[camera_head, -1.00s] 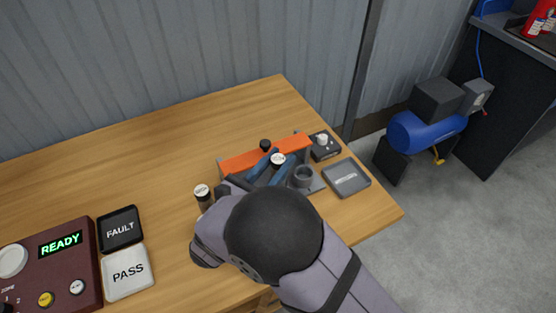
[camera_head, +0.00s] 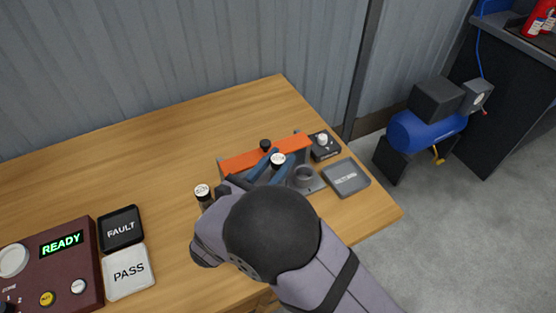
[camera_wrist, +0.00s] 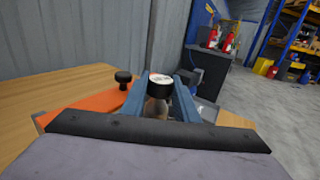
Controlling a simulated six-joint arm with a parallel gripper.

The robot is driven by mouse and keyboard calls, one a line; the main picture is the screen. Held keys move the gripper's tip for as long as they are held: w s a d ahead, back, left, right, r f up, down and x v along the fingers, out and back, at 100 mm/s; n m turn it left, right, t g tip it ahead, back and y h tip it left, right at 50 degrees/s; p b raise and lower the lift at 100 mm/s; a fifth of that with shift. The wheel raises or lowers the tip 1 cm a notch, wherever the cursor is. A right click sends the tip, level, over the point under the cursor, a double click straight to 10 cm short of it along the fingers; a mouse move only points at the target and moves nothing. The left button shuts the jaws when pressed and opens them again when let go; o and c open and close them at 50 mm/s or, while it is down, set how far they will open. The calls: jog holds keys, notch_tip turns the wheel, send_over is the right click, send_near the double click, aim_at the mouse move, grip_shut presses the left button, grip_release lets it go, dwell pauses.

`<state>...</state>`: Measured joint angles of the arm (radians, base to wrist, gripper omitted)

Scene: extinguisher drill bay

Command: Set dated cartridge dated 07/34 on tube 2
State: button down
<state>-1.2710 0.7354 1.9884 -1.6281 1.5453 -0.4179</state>
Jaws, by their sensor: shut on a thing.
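My gripper (camera_head: 272,167) is shut on a cartridge (camera_head: 278,160) with a white top and a dark band. In the wrist view the cartridge (camera_wrist: 160,84) stands roughly upright between the two blue fingers (camera_wrist: 160,98). Its date is too small to read. The held cartridge is over or beside the orange-fronted rack (camera_head: 248,160); I cannot tell whether it touches anything below. My arm hides most of the rack and any tube numbers. A second cartridge (camera_head: 202,192), white-topped and dark, stands on the table left of my gripper.
A grey cup-like holder (camera_head: 303,176) and a grey returns tray (camera_head: 346,178) lie right of the rack. A small dark box with a white knob (camera_head: 324,146) is behind the tray. FAULT (camera_head: 121,229) and PASS (camera_head: 128,270) trays and a READY panel (camera_head: 60,262) are at left. The table's back is clear.

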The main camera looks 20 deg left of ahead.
jog(key=shift+f+b, duration=0.45)
jog(key=shift+f, duration=0.15)
dwell(0.3)
jog(key=c, duration=1.7)
grip_release()
jog(key=shift+o, duration=0.2)
jog(key=shift+s, duration=0.15)
jog(key=p+v, duration=0.1)
jog(key=v, duration=0.9)
jog(key=shift+s, duration=0.35)
